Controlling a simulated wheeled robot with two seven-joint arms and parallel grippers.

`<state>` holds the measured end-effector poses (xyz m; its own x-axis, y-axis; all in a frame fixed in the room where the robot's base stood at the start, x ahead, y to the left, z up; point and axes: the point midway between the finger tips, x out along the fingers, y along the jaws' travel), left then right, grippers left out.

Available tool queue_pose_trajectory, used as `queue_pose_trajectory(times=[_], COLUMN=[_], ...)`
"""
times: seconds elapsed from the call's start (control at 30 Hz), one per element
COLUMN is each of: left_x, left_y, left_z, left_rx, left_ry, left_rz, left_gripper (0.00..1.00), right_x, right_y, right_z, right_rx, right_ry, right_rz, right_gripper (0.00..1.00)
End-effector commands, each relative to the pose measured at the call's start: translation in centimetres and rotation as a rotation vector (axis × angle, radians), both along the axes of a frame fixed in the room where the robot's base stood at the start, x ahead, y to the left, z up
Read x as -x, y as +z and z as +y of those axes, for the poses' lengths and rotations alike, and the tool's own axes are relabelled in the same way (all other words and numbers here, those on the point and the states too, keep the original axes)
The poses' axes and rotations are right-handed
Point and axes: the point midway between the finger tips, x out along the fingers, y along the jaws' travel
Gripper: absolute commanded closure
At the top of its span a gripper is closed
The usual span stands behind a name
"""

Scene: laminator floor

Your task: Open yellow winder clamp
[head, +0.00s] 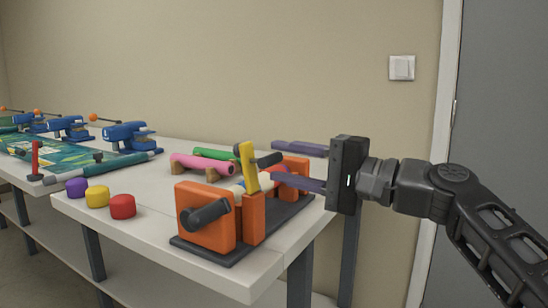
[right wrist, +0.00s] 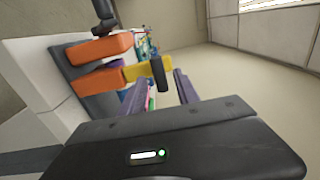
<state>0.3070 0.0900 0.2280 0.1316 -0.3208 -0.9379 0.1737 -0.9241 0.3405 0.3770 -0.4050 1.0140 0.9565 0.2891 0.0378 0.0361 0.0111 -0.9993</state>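The yellow winder clamp (head: 249,168) is an upright, slightly tilted bar on the orange winder (head: 208,215), between its orange blocks. It also shows in the right wrist view (right wrist: 147,73), ahead of the fingers. My right gripper (head: 274,163) comes in from the right, with two purple fingers spread apart and pointing toward the clamp. In the right wrist view my right gripper (right wrist: 160,78) has nothing held between its fingers. Whether a finger touches the clamp cannot be told. My left gripper is out of view.
The winder stands on a dark base plate at the white table's (head: 150,225) right end. Black handles stick out of it. A pink roll (head: 203,167) and green roll (head: 215,153) lie behind. Purple, yellow and red (head: 122,206) knobs sit left. Blue machines (head: 130,135) stand farther left.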

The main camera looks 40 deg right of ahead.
Motion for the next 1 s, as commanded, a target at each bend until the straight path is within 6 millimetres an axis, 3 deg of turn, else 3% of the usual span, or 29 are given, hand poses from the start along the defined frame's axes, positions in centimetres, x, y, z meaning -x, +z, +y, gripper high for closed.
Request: queue_pose_trajectory(times=[0.13,0.3,1.0], left_x=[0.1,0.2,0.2], left_y=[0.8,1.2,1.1], left_z=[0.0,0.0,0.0], left_rx=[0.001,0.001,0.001], left_ry=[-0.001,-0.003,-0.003], left_rz=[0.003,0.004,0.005], left_gripper=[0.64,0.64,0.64], right_x=[2.5,4.3,4.6], right_y=[0.2,-0.1,-0.2], right_z=[-0.8,-1.3,-1.4], right_rx=[-0.001,0.0,0.0], right_ry=[-0.003,-0.002,-0.001], right_rz=[-0.003,0.001,0.001], right_gripper=[0.62,0.62,0.62])
